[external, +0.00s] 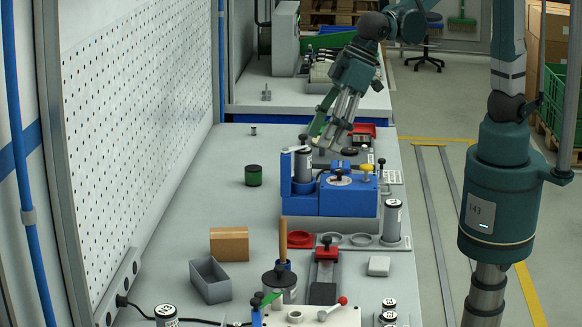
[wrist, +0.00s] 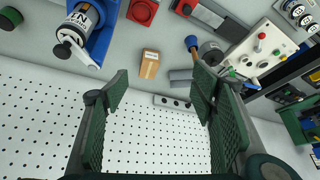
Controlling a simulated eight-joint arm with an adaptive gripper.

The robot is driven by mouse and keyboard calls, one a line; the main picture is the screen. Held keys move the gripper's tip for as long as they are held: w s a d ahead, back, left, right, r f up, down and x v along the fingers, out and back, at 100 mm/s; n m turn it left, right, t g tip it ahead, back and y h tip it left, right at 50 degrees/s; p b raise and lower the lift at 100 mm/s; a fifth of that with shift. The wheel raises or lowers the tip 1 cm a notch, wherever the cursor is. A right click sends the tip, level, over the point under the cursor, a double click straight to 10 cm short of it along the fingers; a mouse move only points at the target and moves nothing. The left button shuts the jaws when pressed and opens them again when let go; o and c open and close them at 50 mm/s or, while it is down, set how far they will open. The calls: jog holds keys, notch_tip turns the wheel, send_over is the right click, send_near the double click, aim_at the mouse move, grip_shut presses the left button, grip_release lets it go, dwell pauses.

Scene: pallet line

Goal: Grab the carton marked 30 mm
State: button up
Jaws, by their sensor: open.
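A small brown carton (external: 229,243) sits on the grey bench toward the left, beside a grey open bin. It also shows in the wrist view (wrist: 149,64), ahead of and between my fingers, some distance off. A marking on its top is too small to read. My gripper (external: 333,132) is high above the far part of the bench, well beyond the carton. In the wrist view its two green padded fingers (wrist: 160,88) are spread wide with nothing between them.
The grey bin (external: 210,281) stands just in front of the carton. A blue fixture (external: 335,195) stands to its right, and a dark green cylinder (external: 253,175) behind it. The white perforated wall (external: 140,90) runs along the left. Bench around the green cylinder is clear.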

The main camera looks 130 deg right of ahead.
jog(key=w+d+f+m, duration=0.1)
jog(key=w+d+f, duration=0.5)
jog(key=w, duration=0.4)
jog(key=m+g+h, duration=0.1)
jog(key=m, duration=0.1)
send_near(230, 233)
jog(key=shift+x, duration=1.2)
jog(key=shift+d+f+g, duration=0.3)
jog(key=shift+f, duration=0.1)
jog(key=shift+x, duration=1.2)
jog(key=shift+w+f, duration=0.1)
jog(key=shift+w, duration=0.05)
jog(key=shift+x, duration=2.45)
jog(key=shift+w+a, duration=0.1)
jog(key=shift+w, duration=0.05)
jog(key=shift+f+b, duration=0.25)
jog(key=shift+b, duration=0.2)
